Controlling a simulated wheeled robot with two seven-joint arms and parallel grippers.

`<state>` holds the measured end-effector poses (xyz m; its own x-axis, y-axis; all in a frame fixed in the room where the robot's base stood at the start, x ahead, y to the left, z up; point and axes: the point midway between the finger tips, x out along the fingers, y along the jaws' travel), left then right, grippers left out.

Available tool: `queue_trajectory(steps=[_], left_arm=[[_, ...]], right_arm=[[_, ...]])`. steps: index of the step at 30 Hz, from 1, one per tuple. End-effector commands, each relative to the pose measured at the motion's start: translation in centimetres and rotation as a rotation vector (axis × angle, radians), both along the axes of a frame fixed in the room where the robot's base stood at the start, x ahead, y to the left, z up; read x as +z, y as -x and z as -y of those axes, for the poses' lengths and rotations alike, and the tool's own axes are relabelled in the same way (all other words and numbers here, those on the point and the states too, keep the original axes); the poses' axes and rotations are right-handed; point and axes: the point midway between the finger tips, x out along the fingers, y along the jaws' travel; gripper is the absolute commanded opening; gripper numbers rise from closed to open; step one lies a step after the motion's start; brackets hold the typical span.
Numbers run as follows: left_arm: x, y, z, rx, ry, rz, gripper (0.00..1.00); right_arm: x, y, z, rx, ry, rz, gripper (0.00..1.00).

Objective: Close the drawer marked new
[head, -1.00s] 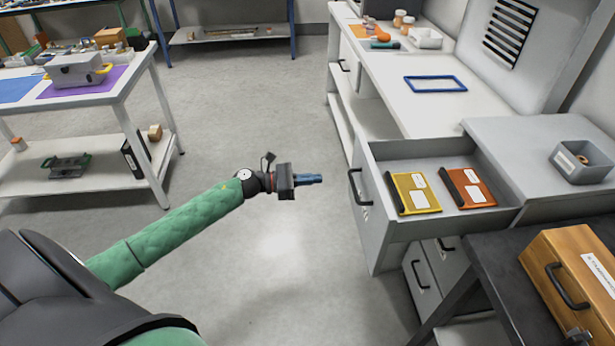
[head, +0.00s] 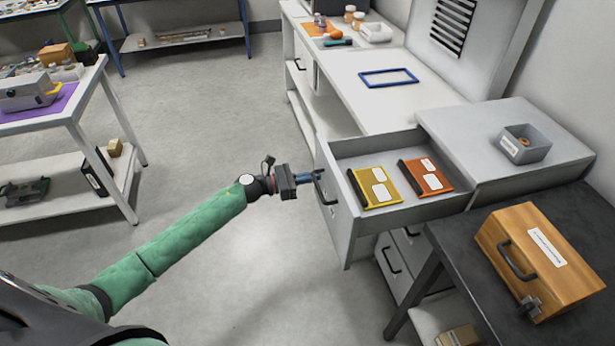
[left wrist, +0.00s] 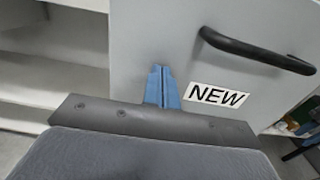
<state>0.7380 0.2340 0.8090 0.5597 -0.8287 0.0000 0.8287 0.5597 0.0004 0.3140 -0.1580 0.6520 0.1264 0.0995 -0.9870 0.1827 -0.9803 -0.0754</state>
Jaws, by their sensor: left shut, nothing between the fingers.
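The grey drawer (head: 336,220) at the top of the grey cabinet is pulled out. A yellow folder (head: 376,187) and an orange folder (head: 426,178) lie in it. In the left wrist view its front (left wrist: 150,30) carries a NEW label (left wrist: 216,95) and a black bar handle (left wrist: 258,52). My left gripper (head: 325,185) is shut and empty, its blue fingertips (left wrist: 161,88) pointing at the drawer front, left of the label and handle in the wrist view. I cannot tell whether they touch it. The right gripper is not in view.
A grey bin (head: 524,144) stands on the cabinet top. A dark table (head: 470,255) with a wooden case (head: 540,258) stands at the lower right. A white bench with a blue frame (head: 388,77) lies behind. The floor left of the drawer is clear.

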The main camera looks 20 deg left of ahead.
Motion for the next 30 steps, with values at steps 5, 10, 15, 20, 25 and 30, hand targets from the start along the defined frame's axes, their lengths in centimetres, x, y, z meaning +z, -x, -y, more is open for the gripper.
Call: queue_trajectory(steps=[5, 10, 15, 20, 25, 30], left_arm=[[0.0, 0.0, 0.0, 0.000, 0.000, 0.000, 0.00], [-0.1, -0.1, 0.2, 0.000, 0.000, 0.000, 0.00], [-0.2, -0.8, 1.2, -0.001, 0.002, -0.001, 0.00], [-0.2, -1.8, 2.7, -0.001, 0.000, 0.000, 0.00], [-0.2, -3.0, 4.5, 0.000, 0.000, 0.001, 0.00], [-0.1, -4.6, 6.8, -0.002, 0.001, 0.003, 0.00]], right_arm=[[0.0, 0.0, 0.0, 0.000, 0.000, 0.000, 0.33], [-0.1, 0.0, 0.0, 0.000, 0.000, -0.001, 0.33], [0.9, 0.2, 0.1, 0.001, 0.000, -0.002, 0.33], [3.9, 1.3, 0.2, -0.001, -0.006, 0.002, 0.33], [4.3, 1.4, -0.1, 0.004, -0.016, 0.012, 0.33], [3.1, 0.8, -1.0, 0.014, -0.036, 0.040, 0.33]])
